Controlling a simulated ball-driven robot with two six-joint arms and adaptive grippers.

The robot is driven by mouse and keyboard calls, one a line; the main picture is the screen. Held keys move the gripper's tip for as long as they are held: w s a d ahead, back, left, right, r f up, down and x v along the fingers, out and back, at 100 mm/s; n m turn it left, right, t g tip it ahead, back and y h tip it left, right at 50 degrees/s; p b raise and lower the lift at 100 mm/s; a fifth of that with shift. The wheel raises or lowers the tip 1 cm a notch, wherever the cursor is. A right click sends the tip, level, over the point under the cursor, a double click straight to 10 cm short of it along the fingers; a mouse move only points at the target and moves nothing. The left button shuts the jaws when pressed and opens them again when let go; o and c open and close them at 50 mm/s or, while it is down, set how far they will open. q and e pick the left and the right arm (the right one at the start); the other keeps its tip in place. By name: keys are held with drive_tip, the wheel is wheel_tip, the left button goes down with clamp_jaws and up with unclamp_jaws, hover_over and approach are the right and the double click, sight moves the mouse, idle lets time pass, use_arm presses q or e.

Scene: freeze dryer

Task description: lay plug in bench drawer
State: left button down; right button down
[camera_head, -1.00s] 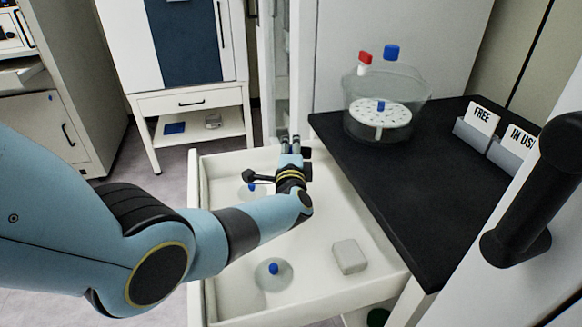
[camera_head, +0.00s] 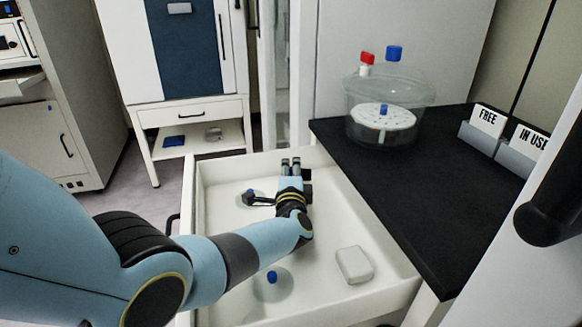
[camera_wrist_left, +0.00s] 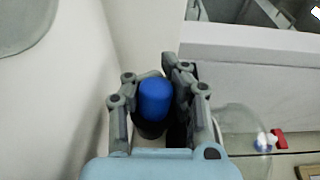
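The open white bench drawer (camera_head: 222,232) lies below the black bench top. My left gripper (camera_head: 290,163) reaches over its back part, fingers pointing away from me. In the left wrist view its fingers (camera_wrist_left: 155,95) stand on either side of a blue-capped, dark-bodied piece, which I take as the plug (camera_wrist_left: 153,99); they appear closed on it. The plug is hidden in the head view. I cannot tell whether it touches the drawer floor. My right gripper is not in view.
A clear desiccator (camera_head: 388,108) and FREE (camera_head: 487,122) and IN USE (camera_head: 532,143) card holders stand on the bench top (camera_head: 400,190). A black handle (camera_head: 548,215) is at right.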

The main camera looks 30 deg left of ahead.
use_arm(q)
drive_tip(key=c, duration=1.2)
unclamp_jaws()
drive_tip(key=shift+r+p, duration=0.35)
drive_tip(key=shift+r, duration=0.05)
drive_tip(key=p+v, duration=0.1)
drive_tip(key=v, duration=0.1)
drive_tip(key=p+v, duration=0.1)
drive_tip(key=v, duration=0.1)
drive_tip(key=p+v, duration=0.1)
drive_tip(key=v, duration=0.1)
drive_tip(key=shift+s+d+r, duration=0.15)
drive_tip(key=shift+s+r, duration=0.05)
drive_tip(key=shift+r, duration=0.1)
drive_tip(key=shift+s+d+f, duration=0.15)
drive_tip(key=shift+s+d, duration=0.15)
drive_tip(key=shift+s, duration=0.15)
